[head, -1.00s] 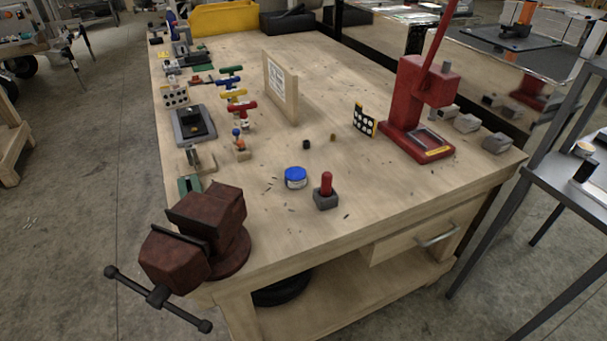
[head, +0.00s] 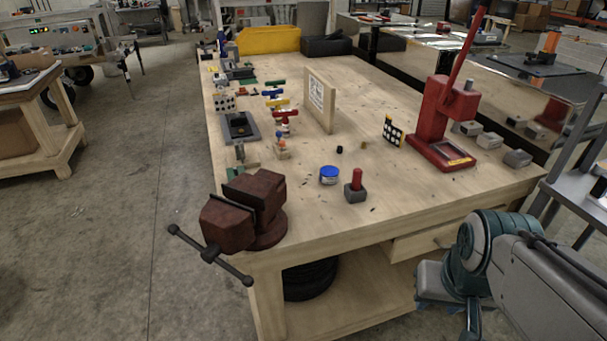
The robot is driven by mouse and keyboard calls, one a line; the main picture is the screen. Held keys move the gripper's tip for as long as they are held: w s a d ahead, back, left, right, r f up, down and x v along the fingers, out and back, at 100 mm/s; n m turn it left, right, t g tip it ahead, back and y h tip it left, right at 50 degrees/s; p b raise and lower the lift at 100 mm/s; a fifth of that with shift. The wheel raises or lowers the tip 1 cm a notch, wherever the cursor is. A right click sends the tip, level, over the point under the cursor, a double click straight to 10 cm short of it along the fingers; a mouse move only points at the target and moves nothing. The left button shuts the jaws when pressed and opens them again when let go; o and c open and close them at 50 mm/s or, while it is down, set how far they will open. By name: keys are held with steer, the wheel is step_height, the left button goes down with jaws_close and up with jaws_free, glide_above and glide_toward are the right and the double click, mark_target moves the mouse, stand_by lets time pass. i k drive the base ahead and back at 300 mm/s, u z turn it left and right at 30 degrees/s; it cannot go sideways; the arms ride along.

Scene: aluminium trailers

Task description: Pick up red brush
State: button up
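A small upright thing with a red handle on a grey block-like base (head: 355,187) stands near the front edge of the workbench (head: 400,205). It is the nearest match to the red brush, but bristles cannot be made out. My arm, grey and teal, enters at the lower right, in front of the bench's drawer side. Its end is low there, to the right of and nearer than the red-handled thing, and clear of it. The fingers of my gripper cannot be made out, and nothing held shows.
A blue-lidded tin (head: 329,175) stands just left of the red-handled thing. A brown vise (head: 245,212) is at the front left corner, a red press (head: 440,125) at the right. An upright board (head: 320,100) stands farther back. Floor left of the bench is clear.

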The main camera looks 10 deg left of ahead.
mark_target(358, 173)
steer(key=u, duration=0.4)
steer(key=i, duration=1)
